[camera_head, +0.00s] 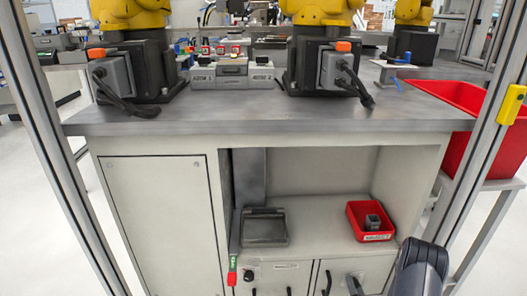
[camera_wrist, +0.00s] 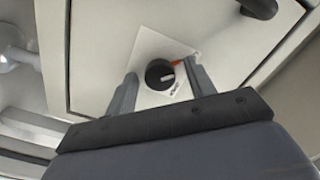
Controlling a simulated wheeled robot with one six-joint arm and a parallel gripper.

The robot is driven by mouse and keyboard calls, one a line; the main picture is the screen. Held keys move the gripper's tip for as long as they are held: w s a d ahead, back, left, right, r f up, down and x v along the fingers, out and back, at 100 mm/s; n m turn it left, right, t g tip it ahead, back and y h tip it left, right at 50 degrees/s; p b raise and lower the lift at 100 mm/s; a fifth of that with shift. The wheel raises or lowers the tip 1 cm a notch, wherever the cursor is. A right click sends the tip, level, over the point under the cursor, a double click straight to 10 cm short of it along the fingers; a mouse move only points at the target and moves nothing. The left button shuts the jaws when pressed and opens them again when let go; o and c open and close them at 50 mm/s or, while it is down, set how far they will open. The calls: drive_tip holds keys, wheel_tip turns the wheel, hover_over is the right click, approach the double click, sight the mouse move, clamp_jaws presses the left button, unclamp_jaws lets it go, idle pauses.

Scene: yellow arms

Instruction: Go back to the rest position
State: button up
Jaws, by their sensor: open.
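My gripper (camera_wrist: 160,88) shows in the wrist view with its two grey fingers spread apart. Between and beyond the fingers is a round black knob (camera_wrist: 158,73) on a pale square plate, with an orange-red piece beside it. I see no object held between the fingers. In the head view a dark rounded part of my arm (camera_head: 420,268) shows at the lower right, in front of the cabinet; the fingers cannot be made out there.
A grey-topped cabinet (camera_head: 270,122) fills the middle, carrying yellow robot arms. Its open shelf holds a red bin (camera_head: 356,222) with a grey block and a dark tray (camera_head: 264,238). A large red bin (camera_head: 462,100) stands right. Metal frame posts (camera_head: 490,120) flank the view.

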drive_tip(key=shift+m+p, duration=2.1)
drive_tip(key=shift+m, duration=6.1)
